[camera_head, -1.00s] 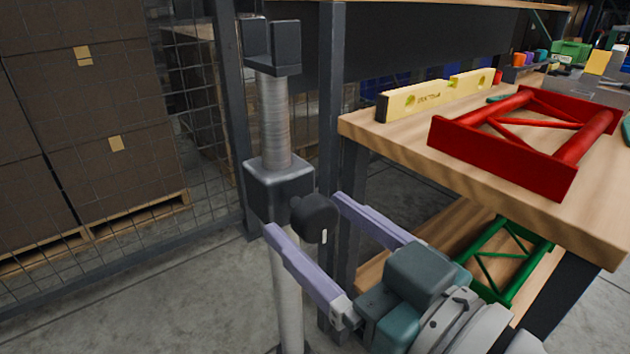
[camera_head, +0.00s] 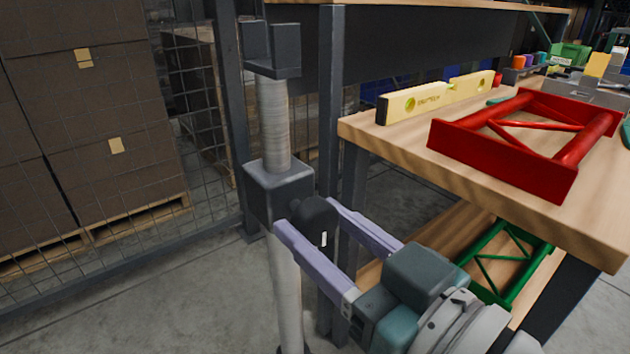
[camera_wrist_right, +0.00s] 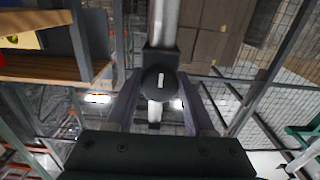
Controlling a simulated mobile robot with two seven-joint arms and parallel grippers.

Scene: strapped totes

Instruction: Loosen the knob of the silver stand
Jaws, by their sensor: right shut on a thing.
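The silver stand (camera_head: 276,125) is an upright metal post with a dark forked top (camera_head: 285,58) and a grey clamp block (camera_head: 272,190) around its middle. A round black knob (camera_head: 318,222) with a white mark sticks out from the block. My right gripper (camera_head: 308,216) is shut on the knob, one lilac finger on each side of it. In the right wrist view the knob (camera_wrist_right: 160,84) sits between the fingers with its white mark about upright. The fingers partly hide the knob's edges in the head view. My left gripper is not in view.
A wooden workbench (camera_head: 390,148) at right carries a red frame (camera_head: 500,168) and a yellow level (camera_head: 430,98). A green frame (camera_head: 510,262) lies on its lower shelf. Wire fencing and stacked brown boxes (camera_head: 80,110) stand behind left. Floor left of the stand is clear.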

